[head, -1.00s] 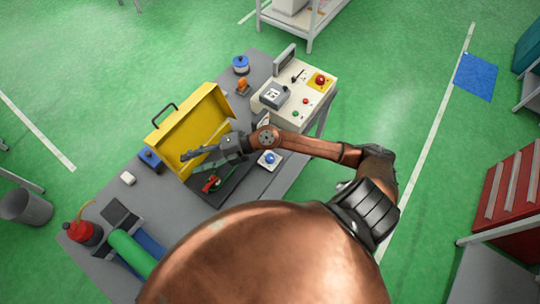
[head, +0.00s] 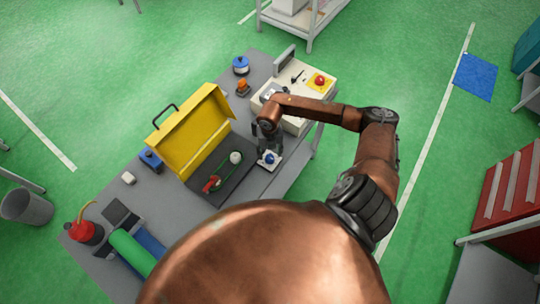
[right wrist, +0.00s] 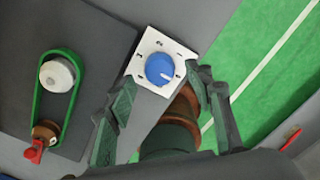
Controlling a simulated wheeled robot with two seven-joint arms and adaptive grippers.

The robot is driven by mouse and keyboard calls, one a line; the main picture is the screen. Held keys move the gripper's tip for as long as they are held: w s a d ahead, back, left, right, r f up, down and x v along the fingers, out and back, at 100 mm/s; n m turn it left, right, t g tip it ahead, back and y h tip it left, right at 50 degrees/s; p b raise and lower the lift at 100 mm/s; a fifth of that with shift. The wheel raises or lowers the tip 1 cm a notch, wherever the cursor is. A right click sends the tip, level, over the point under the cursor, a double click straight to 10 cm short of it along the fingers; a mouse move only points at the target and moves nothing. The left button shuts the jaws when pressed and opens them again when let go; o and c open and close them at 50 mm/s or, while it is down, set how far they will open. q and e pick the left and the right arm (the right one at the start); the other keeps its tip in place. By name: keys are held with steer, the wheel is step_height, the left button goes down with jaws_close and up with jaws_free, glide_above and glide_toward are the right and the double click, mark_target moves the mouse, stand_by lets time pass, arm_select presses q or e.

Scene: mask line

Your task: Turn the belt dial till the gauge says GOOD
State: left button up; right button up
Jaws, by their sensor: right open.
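The belt dial is a blue knob (right wrist: 160,68) on a white square plate (right wrist: 148,45) with black marks. Its white pointer line points to the lower right in the wrist view. In the head view the dial (head: 269,158) sits at the bench's right edge. My right gripper (right wrist: 166,84) is open, pointing down close over the dial, with one finger on either side in the wrist view; I cannot tell whether it touches. A green belt (right wrist: 38,90) loops round a white pulley (right wrist: 57,74). A grey gauge-like box (head: 267,91) is partly hidden by my right arm; its reading is unreadable. My left gripper is not in view.
An open yellow case (head: 190,130) stands left of the dial. A cream control panel (head: 318,97) with a red button is behind it. A red can (head: 84,232) and a green roll (head: 130,252) lie at the front left of the bench.

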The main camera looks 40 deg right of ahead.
mark_target(270, 157)
steer(key=shift+f, duration=1.5)
steer(key=shift+c, duration=0.4)
steer(key=c, duration=1.1)
